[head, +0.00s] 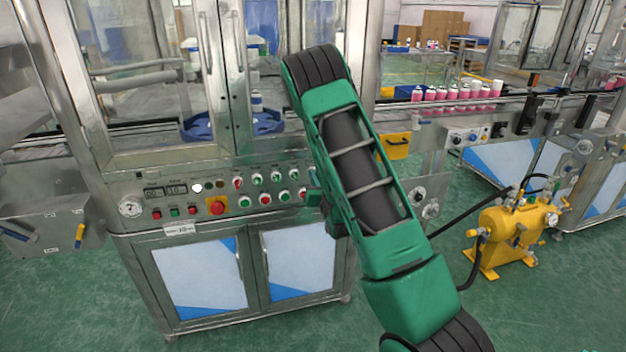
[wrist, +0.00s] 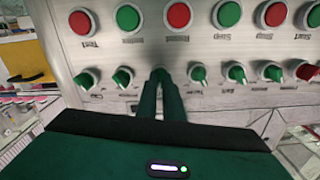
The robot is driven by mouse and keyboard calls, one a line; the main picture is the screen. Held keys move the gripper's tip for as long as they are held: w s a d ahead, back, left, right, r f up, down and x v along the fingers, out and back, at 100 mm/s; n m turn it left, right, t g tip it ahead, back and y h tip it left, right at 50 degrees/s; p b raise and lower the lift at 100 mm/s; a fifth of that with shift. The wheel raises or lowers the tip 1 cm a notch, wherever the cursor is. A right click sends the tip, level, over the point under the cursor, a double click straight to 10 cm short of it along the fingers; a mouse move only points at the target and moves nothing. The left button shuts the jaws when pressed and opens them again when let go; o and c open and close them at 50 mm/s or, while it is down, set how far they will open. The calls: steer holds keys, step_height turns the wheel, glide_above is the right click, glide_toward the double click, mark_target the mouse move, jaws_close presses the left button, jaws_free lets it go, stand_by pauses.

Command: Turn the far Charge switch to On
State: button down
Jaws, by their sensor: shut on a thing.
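In the wrist view a steel panel (wrist: 210,45) carries a row of selector switches below a row of red and green buttons, with labels appearing upside down. My gripper (wrist: 160,76) is shut on one selector switch in that row; its fingers hide most of the knob. Green-knobbed switches flank it, one to the left (wrist: 123,77) and one to the right (wrist: 197,76). The labels are too blurred to tell which is the far Charge switch, and the held knob's setting is hidden. In the head view my arm hides the fingertips and part of the panel.
In the head view the panel (head: 150,185) has a red emergency button (head: 217,207) and several other switches and buttons close together. Glass doors (head: 150,70) stand above, cabinet doors (head: 200,275) below. A yellow pump unit (head: 505,235) stands on the floor at right.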

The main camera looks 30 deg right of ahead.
steer(key=m, duration=0.3)
steer(key=shift+a+f, duration=0.25)
steer(key=shift+a, duration=0.1)
steer(key=shift+r+m, duration=0.1)
steer(key=shift+m, duration=0.3)
steer(key=c, duration=1.9)
jaws_free()
steer(key=shift+w, duration=0.1)
steer(key=shift+d, duration=0.15)
